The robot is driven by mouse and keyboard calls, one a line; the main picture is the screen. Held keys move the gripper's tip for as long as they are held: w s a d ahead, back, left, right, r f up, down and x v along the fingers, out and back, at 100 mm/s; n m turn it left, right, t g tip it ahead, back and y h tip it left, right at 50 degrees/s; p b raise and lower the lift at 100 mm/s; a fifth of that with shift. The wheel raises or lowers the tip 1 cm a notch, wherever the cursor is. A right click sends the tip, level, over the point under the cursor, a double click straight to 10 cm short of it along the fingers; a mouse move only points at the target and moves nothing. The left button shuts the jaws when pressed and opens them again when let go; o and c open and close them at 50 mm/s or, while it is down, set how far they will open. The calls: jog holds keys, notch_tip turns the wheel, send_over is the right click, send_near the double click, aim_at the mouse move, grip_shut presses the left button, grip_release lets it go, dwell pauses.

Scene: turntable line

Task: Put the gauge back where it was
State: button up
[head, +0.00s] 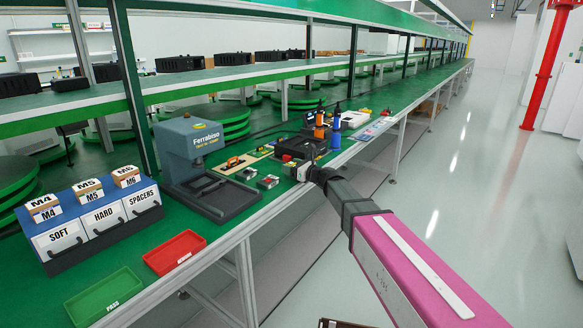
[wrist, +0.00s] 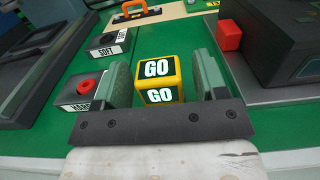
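The gauge (wrist: 158,82) is a small yellow-edged block with dark green faces marked GO. In the wrist view it sits between the two fingers of my gripper (wrist: 163,80). The left finger appears close beside it, and a strip of green shows between it and the right finger. The gripper looks open around it; I see no clear grip. In the head view my gripper (head: 298,172) is low over the green bench, near its front edge, and the gauge cannot be made out there.
A SOFT block (wrist: 110,43) and a HARD block (wrist: 86,88) with a red knob stand left of my gripper. A dark device (wrist: 285,60) with a red block (wrist: 229,37) is close on the right. The Ferrabino press (head: 190,155) and red tray (head: 174,252) stand further left.

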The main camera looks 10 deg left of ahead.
jog(key=shift+s+f, duration=0.1)
jog(key=shift+f, duration=0.6)
jog(key=shift+r, duration=0.5)
jog(key=v, duration=1.2)
jog(key=s+d+f+n+g+h, duration=0.2)
jog(key=s+d+f+n+h, duration=0.25)
jog(key=d+f+n, duration=0.3)
jog(key=s+d+f+n+g+h, duration=0.35)
jog(key=s+d+f+n, duration=0.25)
jog(key=d+f, duration=0.25)
jog(key=s+d+f+n+g+h, duration=0.1)
jog(key=s+d+f+n+h, duration=0.2)
jog(key=d, duration=0.5)
jog(key=s+d+f+n+h, duration=0.4)
jog(key=s+d+n+h, duration=0.1)
jog(key=d, duration=0.4)
jog(key=shift+s+d+n+g+h, duration=0.2)
jog(key=shift+s+n+g+h, duration=0.2)
jog(key=shift+s+n, duration=0.2)
jog(key=shift+a, duration=0.1)
